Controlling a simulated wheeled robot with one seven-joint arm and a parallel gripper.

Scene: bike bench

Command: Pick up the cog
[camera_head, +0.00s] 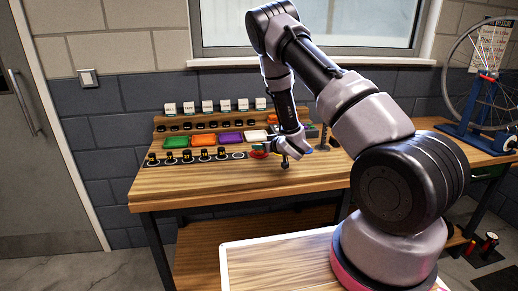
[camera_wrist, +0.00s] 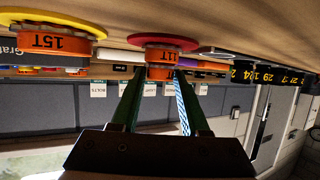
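A red and orange cog marked 11T (camera_wrist: 165,42) sits at the work surface, straight ahead of my gripper (camera_wrist: 160,76) in the wrist view, which is upside down. My two green fingers stand apart, with their tips near either side of the cog's lower-pictured end. I cannot tell whether they touch it. In the head view the red cog (camera_head: 258,155) shows small on the bench, just left of my gripper (camera_head: 268,150), which reaches in low and partly hides it. A yellow and orange cog marked 15T (camera_wrist: 48,40) is to the left in the wrist view.
Several black and yellow numbered pieces (camera_head: 186,158) stand in a front row. White labelled boxes (camera_head: 207,106) line the back. A bike wheel stand (camera_head: 480,125) is at right.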

